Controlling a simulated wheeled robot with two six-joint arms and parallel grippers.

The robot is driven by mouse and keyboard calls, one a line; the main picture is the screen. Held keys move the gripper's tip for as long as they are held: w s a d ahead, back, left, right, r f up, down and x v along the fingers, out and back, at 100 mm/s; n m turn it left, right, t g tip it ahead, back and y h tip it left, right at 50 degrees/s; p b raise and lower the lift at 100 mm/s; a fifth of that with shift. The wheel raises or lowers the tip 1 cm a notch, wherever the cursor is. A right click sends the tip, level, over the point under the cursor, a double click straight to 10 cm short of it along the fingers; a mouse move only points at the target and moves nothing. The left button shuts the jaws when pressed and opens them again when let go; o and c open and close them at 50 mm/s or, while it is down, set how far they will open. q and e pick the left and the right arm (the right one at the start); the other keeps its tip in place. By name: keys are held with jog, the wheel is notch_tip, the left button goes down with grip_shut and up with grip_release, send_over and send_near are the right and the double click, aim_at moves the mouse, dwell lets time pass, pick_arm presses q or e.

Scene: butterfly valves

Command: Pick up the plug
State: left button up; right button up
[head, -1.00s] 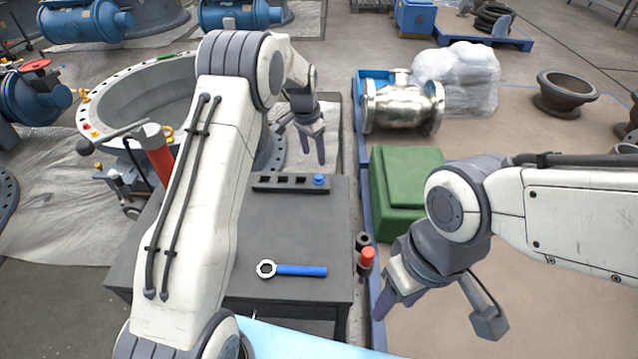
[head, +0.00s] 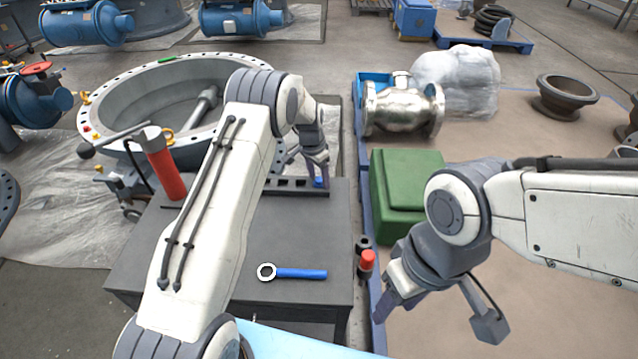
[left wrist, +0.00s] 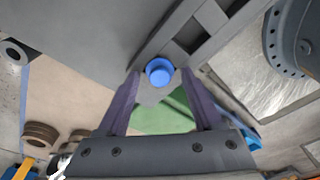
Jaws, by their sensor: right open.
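The blue plug (head: 319,182) sits at the right end of the dark slotted rack (head: 290,189) on the grey table. In the left wrist view the plug (left wrist: 160,71) shows as a round blue cap between the two fingertips. My left gripper (head: 316,176) is open and points down at the plug, with a finger on either side and gaps between them and the cap. In the head view the fingers partly hide the plug. My right gripper (head: 388,302) is open and empty, low to the right of the table.
A blue-handled ring wrench (head: 300,273) lies on the table (head: 235,260). A red-and-black item (head: 366,262) stands by the table's right edge. A green box (head: 405,185) and a metal valve (head: 402,108) stand to the right. A large flanged ring (head: 170,65) stands behind.

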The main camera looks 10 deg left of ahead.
pick_arm(q)
grip_shut()
jog(key=shift+r, duration=0.1)
